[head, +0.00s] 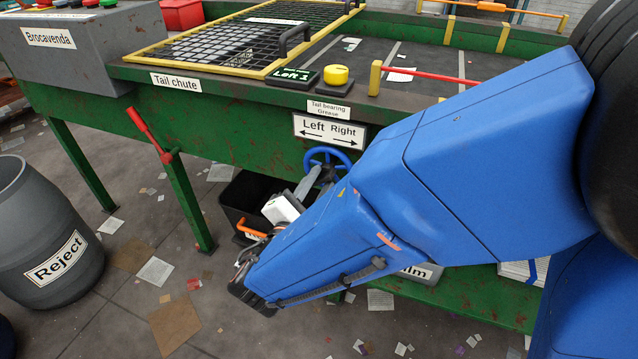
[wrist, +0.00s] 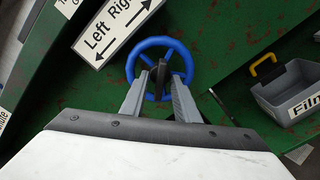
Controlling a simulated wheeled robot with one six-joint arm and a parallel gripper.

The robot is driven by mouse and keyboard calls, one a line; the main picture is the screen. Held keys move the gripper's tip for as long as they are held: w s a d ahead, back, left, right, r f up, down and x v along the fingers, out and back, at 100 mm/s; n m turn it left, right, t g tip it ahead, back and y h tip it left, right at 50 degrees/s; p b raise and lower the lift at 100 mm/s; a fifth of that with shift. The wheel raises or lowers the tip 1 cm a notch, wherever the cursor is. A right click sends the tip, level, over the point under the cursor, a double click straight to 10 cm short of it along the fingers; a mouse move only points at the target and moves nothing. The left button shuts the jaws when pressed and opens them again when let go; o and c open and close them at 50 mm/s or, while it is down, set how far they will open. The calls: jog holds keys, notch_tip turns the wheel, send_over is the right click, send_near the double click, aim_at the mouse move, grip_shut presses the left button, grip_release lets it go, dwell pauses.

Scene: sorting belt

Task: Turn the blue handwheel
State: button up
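The blue handwheel (head: 327,153) is mounted on the green belt frame, below the "Left Right" arrow sign (head: 328,131). In the wrist view the handwheel (wrist: 156,42) is straight ahead, with a dark hub or spoke at its middle. My gripper (wrist: 161,76) is open, its two grey fingers apart and reaching over the lower part of the wheel, one on each side of the dark middle. I cannot tell whether they touch it. In the head view my gripper (head: 319,176) is just below the wheel, and my blue arm hides part of the area to the right.
A black bin (head: 240,196) with an orange handle stands beneath the wheel. A grey "Film" bin (wrist: 292,92) with a yellow handle is to the right in the wrist view. A red lever (head: 150,135) and a grey "Reject" barrel (head: 45,225) are at left. Scraps litter the floor.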

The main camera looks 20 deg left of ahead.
grip_shut()
jog(key=shift+m, duration=3)
grip_release()
